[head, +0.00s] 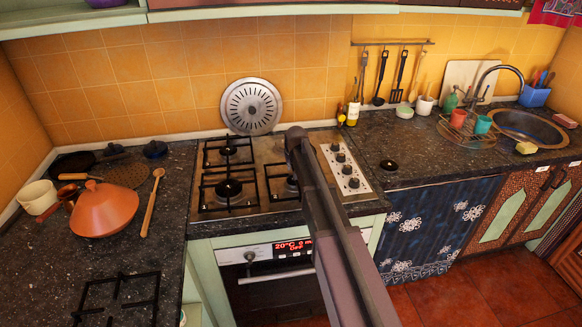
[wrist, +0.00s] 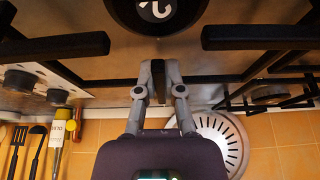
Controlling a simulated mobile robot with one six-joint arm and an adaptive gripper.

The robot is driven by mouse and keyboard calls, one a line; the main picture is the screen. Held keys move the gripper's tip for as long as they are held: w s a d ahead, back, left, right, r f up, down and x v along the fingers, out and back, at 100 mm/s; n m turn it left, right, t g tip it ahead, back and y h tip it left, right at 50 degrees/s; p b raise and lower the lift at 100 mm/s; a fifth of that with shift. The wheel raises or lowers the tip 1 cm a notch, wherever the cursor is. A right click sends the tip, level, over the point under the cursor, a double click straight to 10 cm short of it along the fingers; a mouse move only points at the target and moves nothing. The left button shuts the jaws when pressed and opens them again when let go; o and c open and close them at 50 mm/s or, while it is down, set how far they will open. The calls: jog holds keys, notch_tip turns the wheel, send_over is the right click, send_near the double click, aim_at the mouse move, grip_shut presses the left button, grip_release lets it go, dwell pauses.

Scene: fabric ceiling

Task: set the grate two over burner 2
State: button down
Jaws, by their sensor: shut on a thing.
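My gripper (wrist: 158,82) is shut on the rear bar of a black grate (wrist: 210,78) in the wrist view. The grate's prongs point in around a dark round burner cap (wrist: 158,8). In the head view this grate (head: 268,183) is around the front right burner (head: 293,183), partly hidden by my arm. I cannot tell whether it rests on the hob or hangs just above it. My fingertips are hidden in the head view. No burner number is readable.
Black grates stand over the back left (head: 228,151) and front left burners (head: 228,188). Another grate (head: 118,300) lies on the left counter. Control knobs (head: 347,170) line the hob's right side. A round perforated metal disc (head: 251,106) leans on the wall behind. An orange tagine (head: 104,210) stands left.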

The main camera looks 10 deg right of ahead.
jog(key=shift+f+b, duration=0.4)
dwell(0.6)
dwell(0.3)
jog(key=c, duration=0.7)
grip_release()
jog(key=o, duration=0.6)
jog(key=shift+r, duration=0.15)
jog(key=shift+r+p, duration=3.4)
jog(key=shift+p, duration=0.15)
